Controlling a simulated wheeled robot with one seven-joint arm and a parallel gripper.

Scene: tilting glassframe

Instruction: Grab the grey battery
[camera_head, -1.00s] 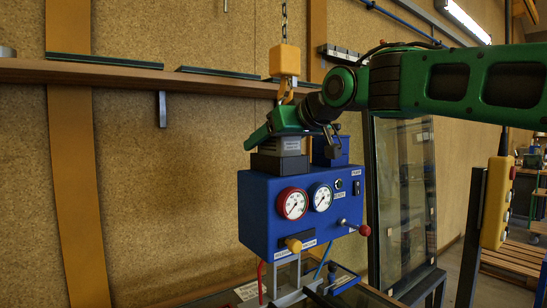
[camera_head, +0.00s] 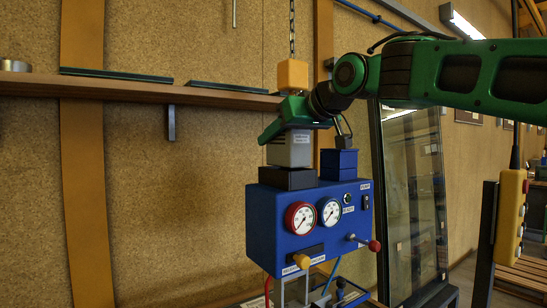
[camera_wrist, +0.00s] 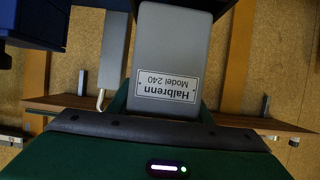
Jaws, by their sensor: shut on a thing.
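The grey battery (camera_head: 290,150) stands upright above the black holder (camera_head: 286,179) on top of the blue pump box (camera_head: 300,225). My gripper (camera_head: 291,128) is shut on the battery's upper part from above. Whether the battery's lower end still touches the holder I cannot tell. In the wrist view the battery (camera_wrist: 172,50) shows close up between green fingers, with an upside-down label reading Halbrenn Model 240.
A blue block (camera_head: 338,163) stands right of the battery. A yellow hoist block (camera_head: 292,74) hangs on a chain just behind my gripper. A wooden shelf (camera_head: 130,89) runs along the wall. A glass panel (camera_head: 412,190) and yellow pendant (camera_head: 511,215) are at right.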

